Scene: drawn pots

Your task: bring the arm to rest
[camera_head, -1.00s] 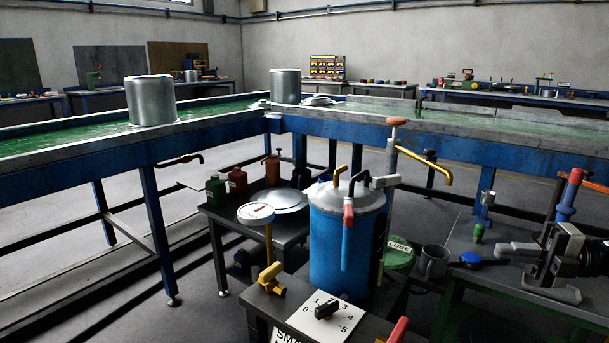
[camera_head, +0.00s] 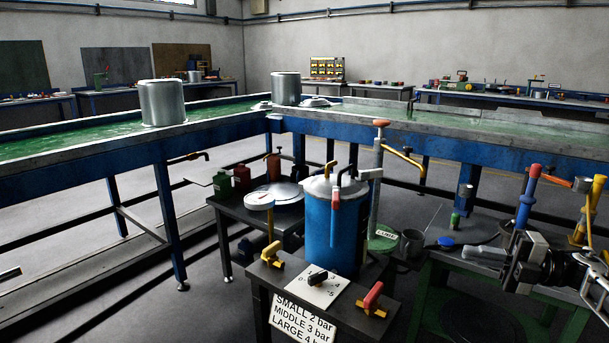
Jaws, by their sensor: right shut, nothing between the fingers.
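My right gripper (camera_head: 472,252) comes in from the right edge, over the dark bench (camera_head: 437,262) with the green frame. Its pale fingers point left and are shut with nothing between them. They lie close to a small blue round piece (camera_head: 446,242) in the picture; whether they touch cannot be told. My dark right wrist is beside a blue post with a red top (camera_head: 528,198). At the far left edge a small pale and dark tip (camera_head: 10,273) shows, perhaps of my left gripper; the rest is out of frame.
A blue pot (camera_head: 330,235) with a metal lid and levers stands on a dark table in the middle. A dial plate (camera_head: 312,292) and a red handle (camera_head: 373,297) are in front. A blue trough of green water (camera_head: 60,142) runs behind. Open floor (camera_head: 110,300) lies at left.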

